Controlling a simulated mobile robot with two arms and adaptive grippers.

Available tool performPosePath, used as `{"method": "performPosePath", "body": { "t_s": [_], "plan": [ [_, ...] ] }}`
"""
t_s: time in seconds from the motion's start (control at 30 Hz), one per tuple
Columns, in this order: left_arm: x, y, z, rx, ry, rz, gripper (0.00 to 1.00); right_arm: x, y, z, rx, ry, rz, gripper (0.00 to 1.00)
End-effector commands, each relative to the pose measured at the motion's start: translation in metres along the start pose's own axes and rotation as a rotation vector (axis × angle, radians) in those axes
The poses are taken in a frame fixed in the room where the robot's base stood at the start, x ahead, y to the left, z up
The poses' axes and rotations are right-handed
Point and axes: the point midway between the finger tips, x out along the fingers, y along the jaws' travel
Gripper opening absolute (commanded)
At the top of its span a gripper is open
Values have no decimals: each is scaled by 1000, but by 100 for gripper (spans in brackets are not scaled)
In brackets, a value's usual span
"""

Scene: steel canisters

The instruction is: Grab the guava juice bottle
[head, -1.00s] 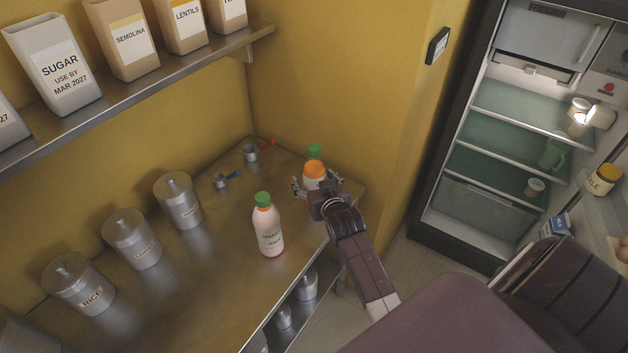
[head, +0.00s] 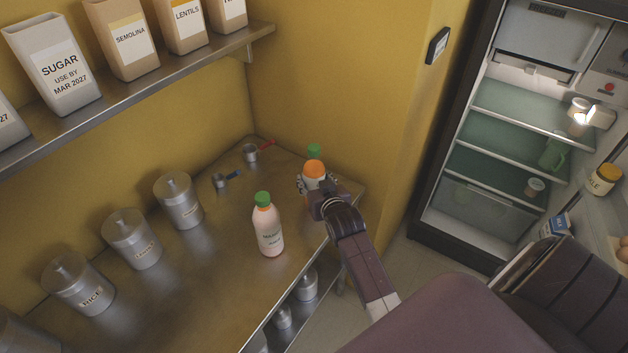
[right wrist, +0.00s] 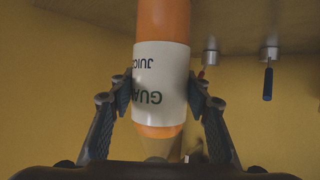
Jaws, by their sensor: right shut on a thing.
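The guava juice bottle (head: 314,170) has an orange body and a white label. It stands near the counter's right end. In the right wrist view the guava juice bottle (right wrist: 161,85) appears upside down, with "GUA" and "JUIC" readable on the label. My right gripper (head: 314,186) is at the bottle, and its fingers hide part of it. In the right wrist view my right gripper (right wrist: 161,100) has one finger against each side of the label, shut on the bottle. My left gripper is in neither view.
A pale pink bottle (head: 269,232) with a green cap stands left of my right gripper. Measuring cups (head: 250,153) and steel canisters (head: 180,204) stand on the counter (head: 215,270). An open fridge (head: 520,135) is at right.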

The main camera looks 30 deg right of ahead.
Motion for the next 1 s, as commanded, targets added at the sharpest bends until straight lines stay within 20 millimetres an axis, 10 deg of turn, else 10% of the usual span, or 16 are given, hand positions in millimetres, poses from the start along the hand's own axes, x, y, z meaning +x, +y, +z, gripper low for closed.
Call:
{"method": "performPosePath", "body": {
  "t_s": [0.33, 1.0],
  "plan": [
    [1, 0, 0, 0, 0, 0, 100, -11, 0, -31, 0, 11, -1, 1],
    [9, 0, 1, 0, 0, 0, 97, -72, 0, -177, 0, 8, 0, 1]
  ]
}}
